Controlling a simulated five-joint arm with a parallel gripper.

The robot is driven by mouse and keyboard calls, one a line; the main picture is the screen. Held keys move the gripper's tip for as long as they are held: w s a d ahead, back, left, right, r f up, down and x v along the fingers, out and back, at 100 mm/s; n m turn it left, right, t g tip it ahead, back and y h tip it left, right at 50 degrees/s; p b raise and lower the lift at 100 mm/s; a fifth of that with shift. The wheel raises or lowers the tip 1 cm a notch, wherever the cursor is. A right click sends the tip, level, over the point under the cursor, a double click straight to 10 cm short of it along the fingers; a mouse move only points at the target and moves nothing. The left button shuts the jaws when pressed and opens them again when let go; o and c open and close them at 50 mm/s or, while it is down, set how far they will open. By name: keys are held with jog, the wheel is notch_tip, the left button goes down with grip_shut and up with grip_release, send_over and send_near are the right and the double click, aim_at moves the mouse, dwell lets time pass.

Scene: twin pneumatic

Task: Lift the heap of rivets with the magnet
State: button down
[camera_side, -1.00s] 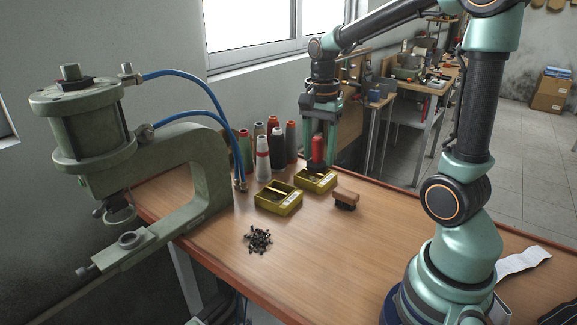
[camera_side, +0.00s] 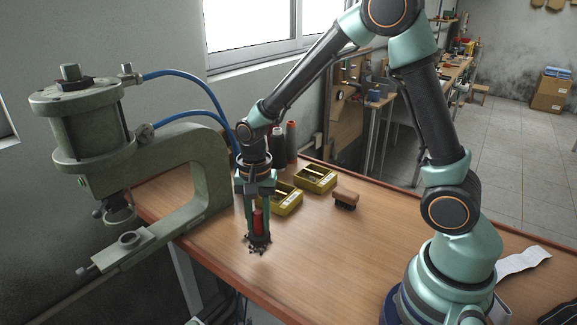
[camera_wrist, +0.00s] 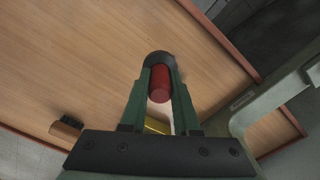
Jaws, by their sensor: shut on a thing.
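The magnet has a red handle (camera_side: 258,222) and a dark round base, and it is upright. My gripper (camera_side: 259,231) points down and is shut on the magnet, one finger on each side of the red handle. The red handle also shows between the fingers in the wrist view (camera_wrist: 160,86), with the dark base beyond it. The small black heap of rivets (camera_side: 258,250) is directly under and around the magnet's base on the table. The base and fingers hide most of the heap, and I cannot tell whether rivets cling to the magnet.
Two yellow bins (camera_side: 316,189) stand behind my gripper, with a wooden brush (camera_side: 346,197) to their right. Thread spools (camera_side: 291,142) stand at the back. A green pneumatic press (camera_side: 185,160) with blue hoses is at the left.

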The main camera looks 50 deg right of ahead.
aim_at(259, 234)
jog(key=shift+r, duration=0.1)
jog(key=shift+r, duration=0.45)
jog(key=shift+f, duration=2.45)
jog(key=shift+f, duration=0.35)
jog(key=shift+r, duration=0.1)
jog(key=shift+r, duration=3.4)
jog(key=shift+w, duration=0.1)
jog(key=w+d, duration=0.1)
jog(key=w+d+f, duration=0.1)
jog(key=w+d, duration=0.1)
jog(key=shift+w+f, duration=0.2)
jog(key=shift+f, duration=0.05)
